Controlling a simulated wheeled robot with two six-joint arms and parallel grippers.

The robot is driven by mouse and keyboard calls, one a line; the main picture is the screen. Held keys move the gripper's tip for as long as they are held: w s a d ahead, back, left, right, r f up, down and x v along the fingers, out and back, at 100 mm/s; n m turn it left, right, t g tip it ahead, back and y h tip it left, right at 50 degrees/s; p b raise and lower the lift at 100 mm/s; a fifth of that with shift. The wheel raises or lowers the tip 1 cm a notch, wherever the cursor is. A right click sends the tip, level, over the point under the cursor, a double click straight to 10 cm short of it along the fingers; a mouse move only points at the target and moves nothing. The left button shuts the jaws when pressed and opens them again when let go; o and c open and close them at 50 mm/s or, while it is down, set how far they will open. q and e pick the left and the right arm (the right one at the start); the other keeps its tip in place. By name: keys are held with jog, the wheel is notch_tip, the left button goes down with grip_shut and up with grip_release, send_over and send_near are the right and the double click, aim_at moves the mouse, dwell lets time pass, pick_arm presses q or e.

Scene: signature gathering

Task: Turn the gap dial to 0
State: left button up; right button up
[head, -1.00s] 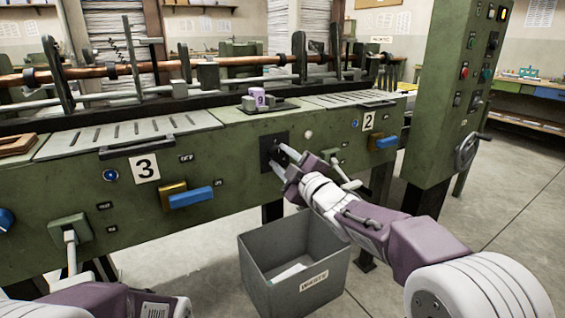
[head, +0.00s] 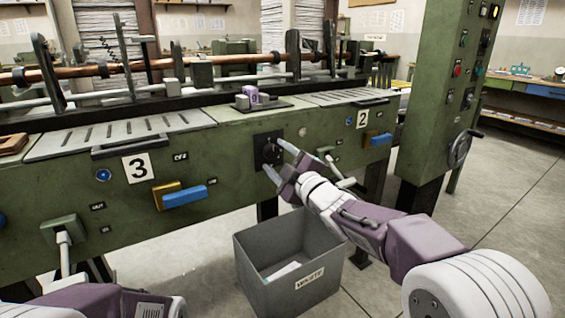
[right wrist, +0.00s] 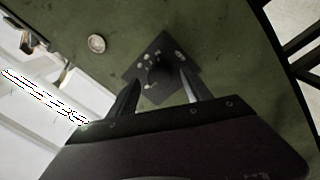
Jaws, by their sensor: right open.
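The gap dial (head: 270,152) is a dark round knob on a black square plate on the green machine's front, between the stations marked 3 and 2. My right gripper (head: 273,154) is open in front of it, with one finger above and one below the knob in the head view. In the right wrist view the knob (right wrist: 159,76) lies just beyond and between the two open fingertips (right wrist: 163,88). I cannot tell whether they touch it. The dial's markings are too small to read. My left arm shows at the lower left, its gripper out of view.
A grey waste bin (head: 253,257) stands on the floor below my right forearm. A blue handle (head: 185,198) sticks out left of the dial, and another blue handle (head: 380,139) to its right. A green control column (head: 432,120) stands at the right.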

jog(key=p+v, duration=0.2)
jog(key=v, duration=0.6)
jog(key=shift+s+d, duration=0.2)
jog(key=shift+s, duration=0.05)
